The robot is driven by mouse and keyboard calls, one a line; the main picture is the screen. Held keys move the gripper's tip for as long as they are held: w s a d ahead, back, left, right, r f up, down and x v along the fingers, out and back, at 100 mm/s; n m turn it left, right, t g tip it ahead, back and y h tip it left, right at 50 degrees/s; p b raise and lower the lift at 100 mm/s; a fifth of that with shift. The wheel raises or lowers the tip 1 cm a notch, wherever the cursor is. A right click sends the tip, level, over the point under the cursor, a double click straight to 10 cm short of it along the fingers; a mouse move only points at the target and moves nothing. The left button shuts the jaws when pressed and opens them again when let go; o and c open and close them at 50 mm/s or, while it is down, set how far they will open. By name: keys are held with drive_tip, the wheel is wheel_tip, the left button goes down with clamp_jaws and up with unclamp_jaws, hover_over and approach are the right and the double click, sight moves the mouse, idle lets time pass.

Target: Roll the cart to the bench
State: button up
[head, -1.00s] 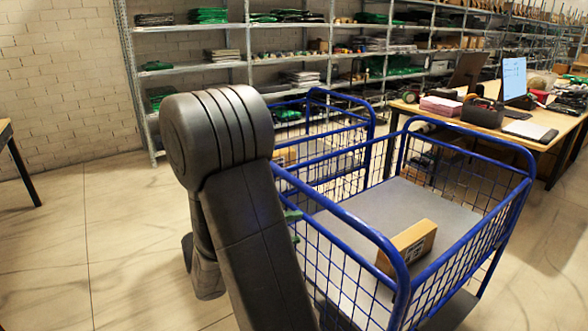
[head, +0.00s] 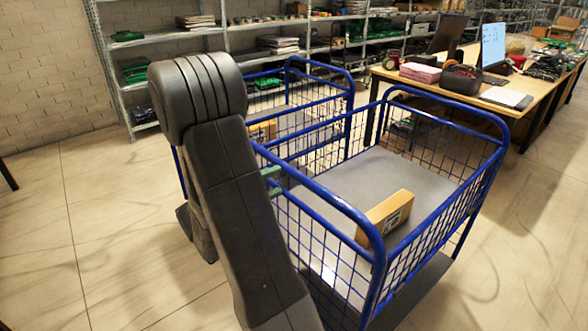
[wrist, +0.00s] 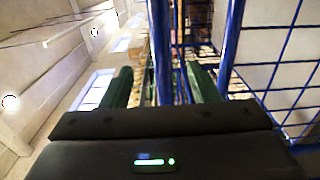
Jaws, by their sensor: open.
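The blue wire-mesh cart (head: 440,101) stands upright on the floor at the centre right of the head view, with a grey deck. My gripper (head: 272,181) is at the cart's near left side, mostly hidden behind my arm. In the wrist view my gripper (wrist: 162,88) is open, its two green fingers apart. A blue cart tube (wrist: 160,45) shows between the fingers, and another tube passes right of the right finger. I cannot tell whether they touch. The wooden bench (head: 540,92) stands beyond the cart at the upper right.
A brown box (head: 384,216) rests on the cart's deck. The bench holds a monitor (head: 493,45), a laptop and a dark bag. Metal shelving (head: 225,50) lines the back wall. A dark table leg shows at the far left. The tiled floor (head: 110,230) left of the cart is clear.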

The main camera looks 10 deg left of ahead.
sight(290, 173)
drive_tip(key=b+x, duration=0.2)
drive_tip(key=x, duration=0.2)
drive_tip(key=shift+d+f, duration=0.1)
drive_tip(key=shift+f, duration=0.05)
drive_tip(key=shift+b+x, duration=0.7)
drive_tip(key=shift+x, duration=0.45)
drive_tip(key=shift+c, duration=0.2)
drive_tip(key=shift+w, duration=0.15)
clamp_jaws()
